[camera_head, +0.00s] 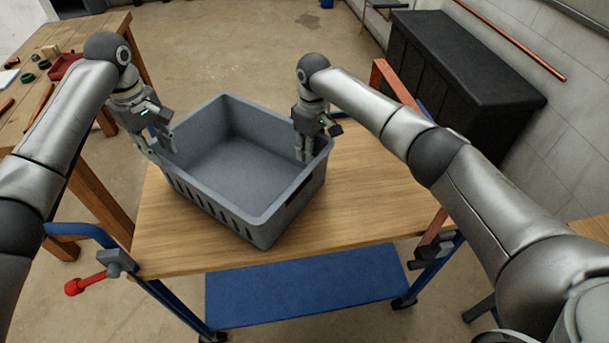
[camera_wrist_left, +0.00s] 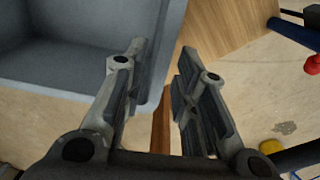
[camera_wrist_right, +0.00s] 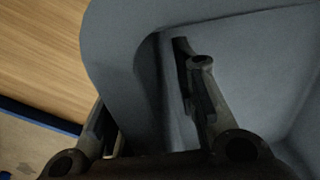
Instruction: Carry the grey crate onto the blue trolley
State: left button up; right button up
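The grey crate (camera_head: 238,170) is empty and stands on the wooden top (camera_head: 365,215) of the blue trolley, towards its left side. The trolley has blue tube handles and a blue lower shelf (camera_head: 300,288). My left gripper (camera_head: 160,148) is at the crate's left wall. In the left wrist view its open fingers (camera_wrist_left: 160,70) are on either side of the crate rim (camera_wrist_left: 164,85), with a gap. My right gripper (camera_head: 318,140) is at the right wall. Its fingers (camera_wrist_right: 145,105) stand apart across the rim (camera_wrist_right: 115,50); the outer finger is partly hidden.
A wooden workbench (camera_head: 118,30) with small items stands at the left. A black cabinet (camera_head: 465,70) stands by the wall at the back right. A red-handled clamp (camera_head: 90,283) sits at the trolley's left front. The floor behind is mostly clear.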

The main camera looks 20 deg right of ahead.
pick_arm(q)
jog(key=shift+r, duration=0.65)
pick_arm(e)
jog(key=shift+r, duration=0.15)
jog(key=r, duration=1.1)
jog(key=shift+w+d+r, duration=0.2)
jog(key=shift+r, duration=0.15)
